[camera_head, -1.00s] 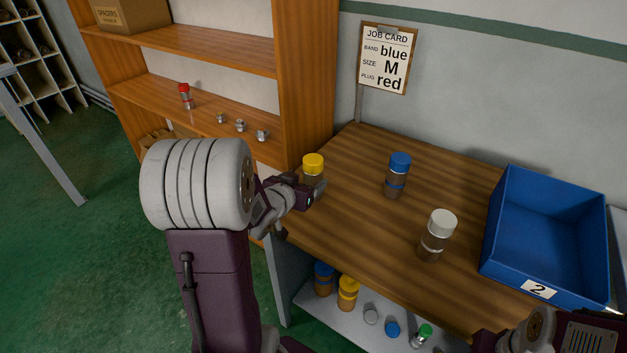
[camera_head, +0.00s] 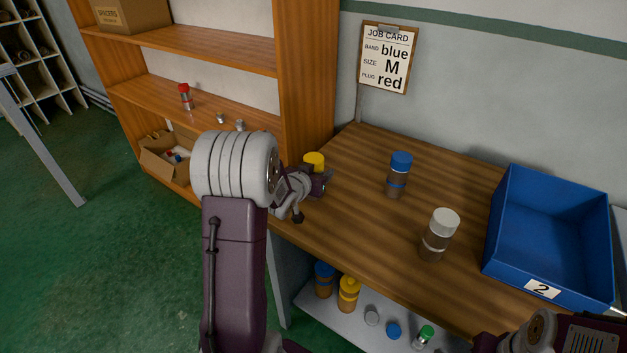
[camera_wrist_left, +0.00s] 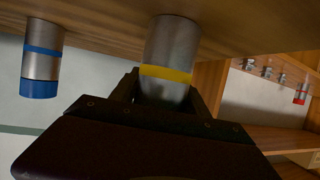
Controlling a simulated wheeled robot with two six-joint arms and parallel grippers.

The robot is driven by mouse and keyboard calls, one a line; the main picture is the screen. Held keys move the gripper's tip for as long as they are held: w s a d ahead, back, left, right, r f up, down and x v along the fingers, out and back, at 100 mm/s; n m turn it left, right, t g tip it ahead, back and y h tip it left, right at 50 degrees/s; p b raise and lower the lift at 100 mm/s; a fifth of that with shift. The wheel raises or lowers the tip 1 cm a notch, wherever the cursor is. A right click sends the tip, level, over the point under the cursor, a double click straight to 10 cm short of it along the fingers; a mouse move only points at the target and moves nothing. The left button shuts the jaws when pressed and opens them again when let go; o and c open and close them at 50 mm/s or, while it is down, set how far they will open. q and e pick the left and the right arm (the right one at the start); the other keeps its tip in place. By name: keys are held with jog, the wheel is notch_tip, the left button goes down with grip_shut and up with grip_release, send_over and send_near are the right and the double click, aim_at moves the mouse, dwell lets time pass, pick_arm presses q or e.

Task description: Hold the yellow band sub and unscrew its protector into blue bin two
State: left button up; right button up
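The yellow band sub stands upright at the table's left edge. Its yellow protector (camera_head: 314,160) shows above my left gripper (camera_head: 322,184), which hides most of its body in the head view. In the left wrist view, which is upside down, the sub's grey body and yellow band (camera_wrist_left: 166,75) lie between the two fingers of my left gripper (camera_wrist_left: 165,92). The fingers flank the sub closely; whether they press on it is unclear. The protector is hidden there. The blue bin two (camera_head: 546,240) is empty at the table's right. My right gripper is not visible, only part of that arm.
A blue-capped sub (camera_head: 398,175) and a white-capped sub (camera_head: 438,235) stand on the table (camera_head: 350,220). Several capped parts lie on the lower shelf (camera_head: 330,310). A wooden shelf unit (camera_head: 308,80) rises at the left.

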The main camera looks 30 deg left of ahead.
aim_at(318, 158)
pick_arm(q)
grip_shut()
jog(key=shift+w, duration=0.1)
jog(key=shift+r, duration=0.1)
jog(key=shift+r, duration=0.25)
notch_tip(318, 158, up, 4)
jog(key=shift+f+p, duration=0.15)
jog(key=shift+p, duration=0.65)
jog(key=s+d+r, duration=0.3)
jog(key=d+r, duration=0.3)
jog(key=d, duration=0.5)
jog(key=shift+s+r, duration=0.25)
jog(key=shift+r, duration=0.1)
jog(key=shift+d, duration=0.1)
jog(key=s+d+f+m+g+h, duration=0.1)
jog(key=s+d+f+m+h, duration=0.1)
jog(key=d, duration=0.4)
jog(key=s+d+f+m+g+h, duration=0.1)
jog(key=s+d+f+m+h, duration=0.2)
jog(key=d+m+h, duration=0.3)
jog(key=shift+s+d+f+h, duration=0.25)
jog(key=shift+f+h, duration=0.25)
jog(key=shift+f, duration=0.25)
